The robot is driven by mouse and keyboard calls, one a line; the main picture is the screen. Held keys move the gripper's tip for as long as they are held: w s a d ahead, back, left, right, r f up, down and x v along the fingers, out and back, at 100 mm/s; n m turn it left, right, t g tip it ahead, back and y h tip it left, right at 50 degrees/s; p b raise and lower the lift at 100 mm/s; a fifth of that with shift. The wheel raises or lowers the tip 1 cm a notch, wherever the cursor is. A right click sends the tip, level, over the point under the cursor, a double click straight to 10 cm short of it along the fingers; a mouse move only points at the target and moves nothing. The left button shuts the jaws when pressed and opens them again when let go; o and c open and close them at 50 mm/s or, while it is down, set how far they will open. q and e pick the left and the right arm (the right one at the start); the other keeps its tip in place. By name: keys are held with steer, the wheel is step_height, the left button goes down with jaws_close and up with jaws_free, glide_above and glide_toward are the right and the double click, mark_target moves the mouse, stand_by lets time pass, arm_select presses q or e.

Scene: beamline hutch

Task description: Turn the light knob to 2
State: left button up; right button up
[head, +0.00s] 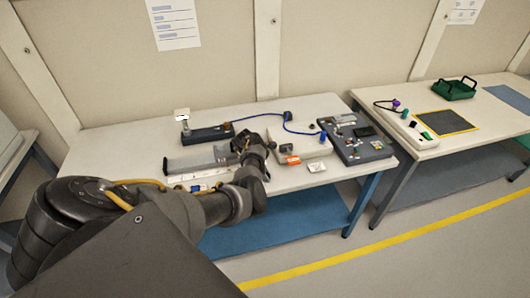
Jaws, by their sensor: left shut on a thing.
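My left gripper (243,144) is shut at the right end of a low grey unit (190,162) on the near white table. The small thing between its fingers is hidden by the fingers and wrist; from its place I take it to be the light knob. The knob's marks and setting cannot be read from here. A pale block (222,152) stands on the unit just left of the fingers. My right gripper is not in view.
A dark control panel (357,146) stands at the table's right end. A dark device (208,134) with a blue cable (262,115) lies behind the gripper. An orange-and-white box (288,157) and a white card (316,167) are to the right.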

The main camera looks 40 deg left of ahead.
arm_select(q)
steer(key=m, duration=0.2)
steer(key=shift+w+a+m+g+h, duration=0.1)
steer(key=shift+m+g+h, duration=0.3)
steer(key=m+g+b, duration=0.1)
steer(key=m, duration=0.2)
steer(key=shift+f+m+h, duration=0.1)
steer(key=shift+m+h, duration=0.2)
steer(key=m+g+b, duration=0.1)
steer(key=m, duration=0.1)
steer(key=m+g+b, duration=0.1)
steer(key=m, duration=0.1)
steer(key=shift+w+f+m+b, duration=0.1)
steer(key=shift+w+m+b, duration=0.1)
steer(key=shift+m+b, duration=0.1)
steer(key=shift+w+m+g+y+b, duration=0.1)
steer(key=shift+m+g+y+b, duration=0.25)
steer(key=shift+m+b, duration=0.5)
steer(key=shift+m+g+y+b, duration=0.15)
steer(key=shift+m+g+b, duration=0.3)
steer(key=shift+m, duration=0.8)
steer(key=shift+r, duration=0.2)
steer(key=o, duration=1)
